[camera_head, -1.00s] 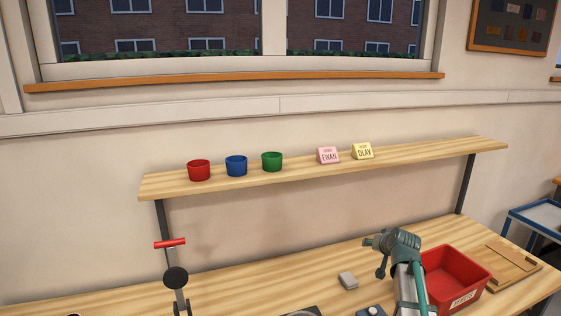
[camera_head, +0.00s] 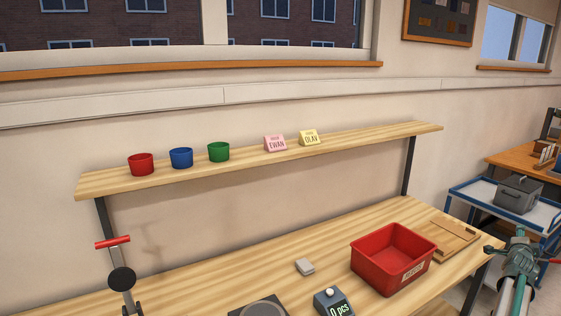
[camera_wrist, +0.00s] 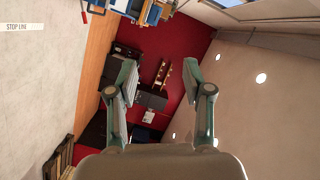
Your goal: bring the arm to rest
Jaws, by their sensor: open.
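My arm (camera_head: 517,268) is at the lower right of the head view, right of the workbench (camera_head: 215,275) and in front of a blue trolley. In the wrist view my gripper (camera_wrist: 160,80) is open, with its two green fingers apart and nothing between them. The wrist camera looks out across the room, tilted on its side, and no bench top shows close to the fingers.
A red bin (camera_head: 372,262) and a wooden board (camera_head: 452,238) lie on the bench near my arm. The blue trolley (camera_head: 462,196) carries a grey box (camera_head: 519,192). Cups and name blocks stand on the shelf (camera_head: 345,142).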

